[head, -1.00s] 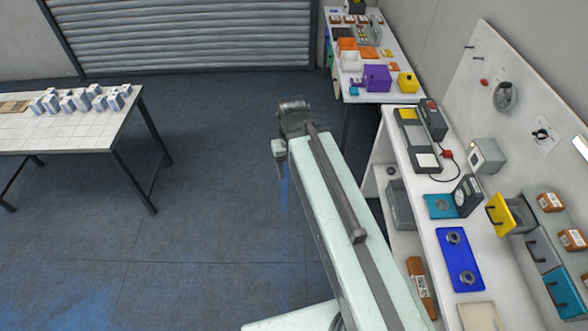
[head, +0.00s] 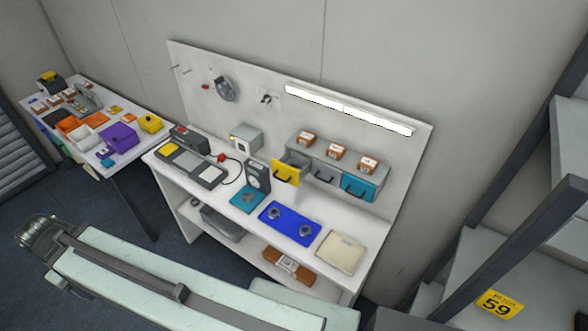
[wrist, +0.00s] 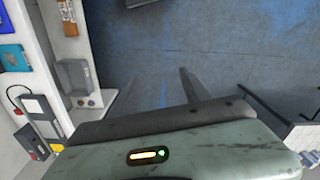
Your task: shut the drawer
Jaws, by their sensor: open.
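A small drawer unit (head: 307,151) stands at the back of the white workbench in the head view. Its yellow-fronted drawer (head: 285,174) on the left is pulled out, with the inside showing behind the front and a dark handle on it. The grey drawer (head: 322,175) and the teal drawer (head: 357,188) beside it look shut. My gripper (wrist: 158,95) is open and empty in the wrist view, its two fingers over the bare floor. It is well away from the drawers, which I cannot make out in the wrist view.
The workbench (head: 225,190) carries a blue plate (head: 290,222), a black dial gauge (head: 257,176) and a beige pad (head: 340,252). A side table (head: 65,125) with coloured bins stands to the left. A shelf rack (head: 545,235) rises at the right. The floor (wrist: 200,40) under my gripper is clear.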

